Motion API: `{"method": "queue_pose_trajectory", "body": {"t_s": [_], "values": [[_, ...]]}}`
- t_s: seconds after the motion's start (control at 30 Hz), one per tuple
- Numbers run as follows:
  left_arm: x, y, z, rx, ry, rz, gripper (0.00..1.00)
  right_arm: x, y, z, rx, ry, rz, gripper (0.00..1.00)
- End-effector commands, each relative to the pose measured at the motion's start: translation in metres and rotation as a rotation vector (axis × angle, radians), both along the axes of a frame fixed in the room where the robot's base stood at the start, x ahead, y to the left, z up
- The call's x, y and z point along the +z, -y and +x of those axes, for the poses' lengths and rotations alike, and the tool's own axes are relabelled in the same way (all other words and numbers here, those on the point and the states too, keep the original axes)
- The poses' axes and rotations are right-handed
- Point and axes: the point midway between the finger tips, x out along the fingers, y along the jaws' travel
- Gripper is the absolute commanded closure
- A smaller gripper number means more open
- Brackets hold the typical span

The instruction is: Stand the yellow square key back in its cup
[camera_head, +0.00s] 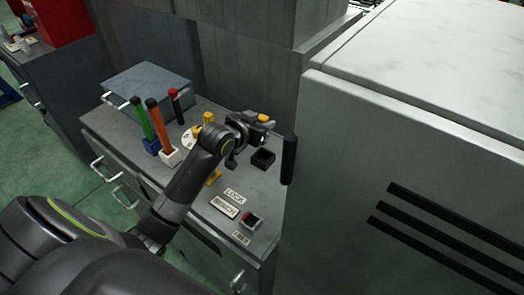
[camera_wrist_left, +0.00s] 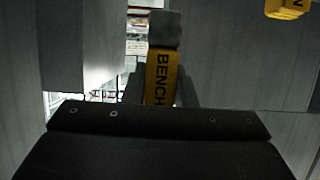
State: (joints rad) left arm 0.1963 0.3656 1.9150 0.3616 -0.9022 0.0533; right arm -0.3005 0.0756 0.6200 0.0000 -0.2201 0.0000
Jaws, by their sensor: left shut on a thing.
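My left gripper (camera_head: 262,124) is above the grey bench top, shut on a yellow key (camera_head: 264,117). In the left wrist view the key (camera_wrist_left: 162,78) has BENCH on its yellow side and a grey square block at its end, between the fingers. In the head view it seems to lie sideways, but its exact tilt is hard to tell. A dark square cup (camera_head: 263,158) stands on the bench below the gripper and looks empty. My right gripper is not in view.
Green (camera_head: 142,122) and orange (camera_head: 158,125) handles stand in cups at left. A tall grey cabinet (camera_head: 400,150) bounds the right side. My forearm covers part of the bench.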

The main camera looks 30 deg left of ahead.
Motion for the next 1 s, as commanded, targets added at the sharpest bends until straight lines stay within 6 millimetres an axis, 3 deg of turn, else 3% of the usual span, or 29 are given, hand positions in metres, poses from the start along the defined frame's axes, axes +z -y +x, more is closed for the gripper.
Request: {"method": "queue_pose_trajectory", "body": {"t_s": [0.2,0.6,1.0], "values": [[-0.042,0.0,-0.001,0.004,-0.008,-0.003,1.0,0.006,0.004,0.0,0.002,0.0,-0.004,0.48],[-0.09,0.001,-0.001,0.002,-0.005,-0.002,1.0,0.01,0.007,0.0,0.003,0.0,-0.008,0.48],[-0.098,0.0,-0.001,0.002,-0.001,0.0,1.0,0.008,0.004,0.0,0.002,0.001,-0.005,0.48]]}}
